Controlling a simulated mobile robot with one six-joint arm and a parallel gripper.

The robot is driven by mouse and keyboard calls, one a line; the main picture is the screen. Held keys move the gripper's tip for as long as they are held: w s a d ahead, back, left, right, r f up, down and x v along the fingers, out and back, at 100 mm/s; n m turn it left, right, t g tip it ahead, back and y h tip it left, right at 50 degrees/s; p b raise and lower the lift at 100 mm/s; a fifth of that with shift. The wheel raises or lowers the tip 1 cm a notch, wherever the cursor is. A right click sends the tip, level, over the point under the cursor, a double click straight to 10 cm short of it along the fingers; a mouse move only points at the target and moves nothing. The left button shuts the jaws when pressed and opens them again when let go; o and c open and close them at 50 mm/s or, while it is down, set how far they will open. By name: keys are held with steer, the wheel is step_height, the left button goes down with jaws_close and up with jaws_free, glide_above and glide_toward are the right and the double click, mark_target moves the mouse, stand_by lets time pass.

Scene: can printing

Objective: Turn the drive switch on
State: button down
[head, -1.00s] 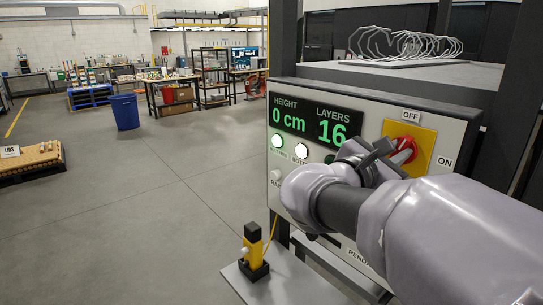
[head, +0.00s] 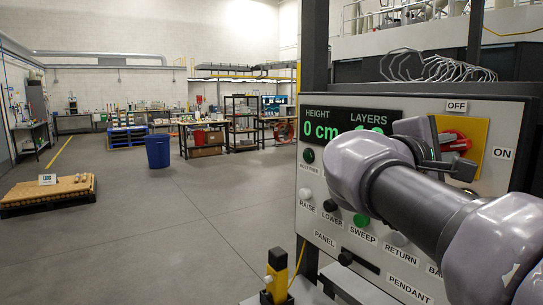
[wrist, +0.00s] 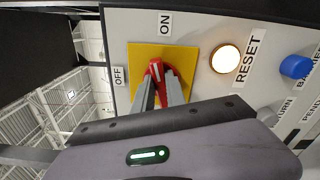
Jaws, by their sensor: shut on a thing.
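The drive switch is a red rotary handle (head: 456,140) on a yellow plate (head: 478,140), at the upper right of the control panel. An OFF label (head: 456,105) is above the plate and an ON label (head: 502,153) to its right. My gripper (head: 448,153) is at the switch, partly in front of it. In the wrist view, my gripper's two grey fingers (wrist: 160,88) are on either side of the red handle (wrist: 156,68), shut on it. The fingers hide part of the handle, so its exact angle is hard to tell.
The panel display (head: 335,130) reads height 0 cm; its layers figure is mostly covered by my arm. A lit RESET button (wrist: 224,59) is close beside the switch plate. A yellow and black post (head: 278,275) stands below the panel. Open floor lies to the left.

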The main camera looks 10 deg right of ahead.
steer(key=shift+f+m+b, duration=0.2)
steer(key=shift+m+b, duration=1.3)
steer(key=shift+r, duration=0.1)
steer(key=c, duration=1.4)
jaws_free()
steer(key=shift+o, duration=0.2)
